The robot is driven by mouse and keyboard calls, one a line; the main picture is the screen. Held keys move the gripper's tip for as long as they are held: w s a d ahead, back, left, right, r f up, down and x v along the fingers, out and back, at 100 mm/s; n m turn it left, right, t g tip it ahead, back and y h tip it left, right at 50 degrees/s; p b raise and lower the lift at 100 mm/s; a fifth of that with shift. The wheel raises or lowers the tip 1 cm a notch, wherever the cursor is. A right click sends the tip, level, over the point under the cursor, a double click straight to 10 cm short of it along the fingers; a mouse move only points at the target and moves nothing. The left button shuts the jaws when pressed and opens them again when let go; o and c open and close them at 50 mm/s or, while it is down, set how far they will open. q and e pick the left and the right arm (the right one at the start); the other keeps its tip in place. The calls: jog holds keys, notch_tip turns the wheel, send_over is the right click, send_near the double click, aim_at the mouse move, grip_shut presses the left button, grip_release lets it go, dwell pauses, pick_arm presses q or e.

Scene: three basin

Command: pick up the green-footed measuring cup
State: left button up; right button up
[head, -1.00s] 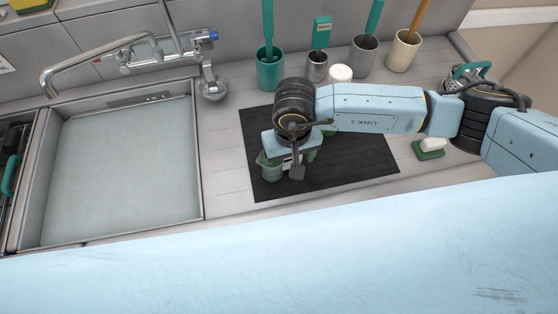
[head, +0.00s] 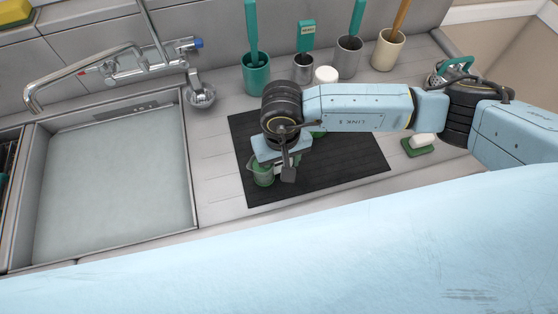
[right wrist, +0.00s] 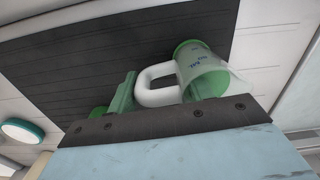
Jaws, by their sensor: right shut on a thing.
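The measuring cup (head: 263,177) stands near the front left of the dark mat, partly hidden by my right gripper. In the right wrist view the cup (right wrist: 205,72) is clear-walled with a green base and blue markings, and its white loop handle (right wrist: 155,84) points toward the gripper. My right gripper (head: 279,172) is shut on the cup at its handle side; its fingertips are mostly hidden. I cannot tell whether the cup touches the mat (head: 335,178). My left gripper is out of view.
Behind the mat stand a teal cup (head: 256,75), metal cups (head: 348,58), a cream cup (head: 388,50) and a white-topped jar (head: 326,75). A sponge on a green dish (head: 418,150) lies right. The sink (head: 112,185) is left. A partly hidden green thing is under my arm.

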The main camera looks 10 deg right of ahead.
jog(key=shift+r+b, duration=0.45)
jog(key=shift+r, duration=4.35)
jog(key=shift+r, duration=0.1)
jog(key=o, duration=0.6)
jog(key=c, duration=0.4)
jog(key=shift+c, duration=0.2)
